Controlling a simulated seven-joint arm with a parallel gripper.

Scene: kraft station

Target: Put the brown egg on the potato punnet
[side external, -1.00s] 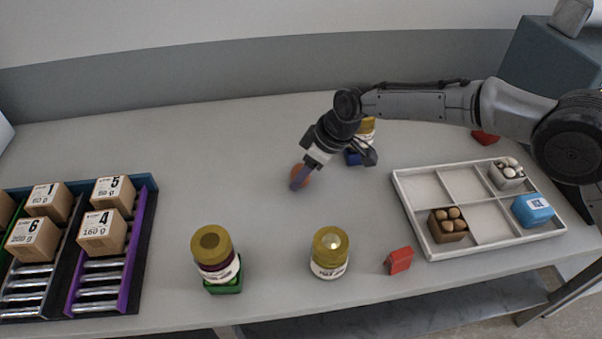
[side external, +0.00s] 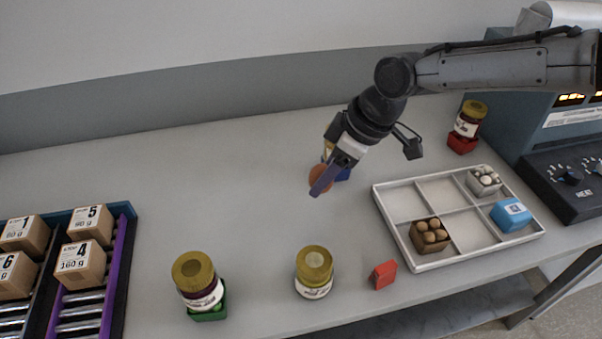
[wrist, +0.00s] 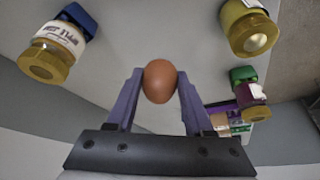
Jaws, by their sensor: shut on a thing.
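The brown egg (side external: 318,176) is held between the purple fingers of my gripper (side external: 322,185), raised over the table left of the tray. In the wrist view the egg (wrist: 160,82) sits between the fingertips of my gripper (wrist: 160,75), touched on both sides. The potato punnet (side external: 428,247), a small brown box with several round brown potatoes on top, stands in the front left compartment of the white tray (side external: 409,264). My gripper is to the left of and behind the punnet, well apart from it.
The tray also holds a pale punnet (side external: 484,182) of whitish round items and a blue box (side external: 511,215). A red block (side external: 384,274), a gold-lidded jar (side external: 313,272) and a jar on a green block (side external: 198,281) stand in front. A jar behind my gripper is partly hidden.

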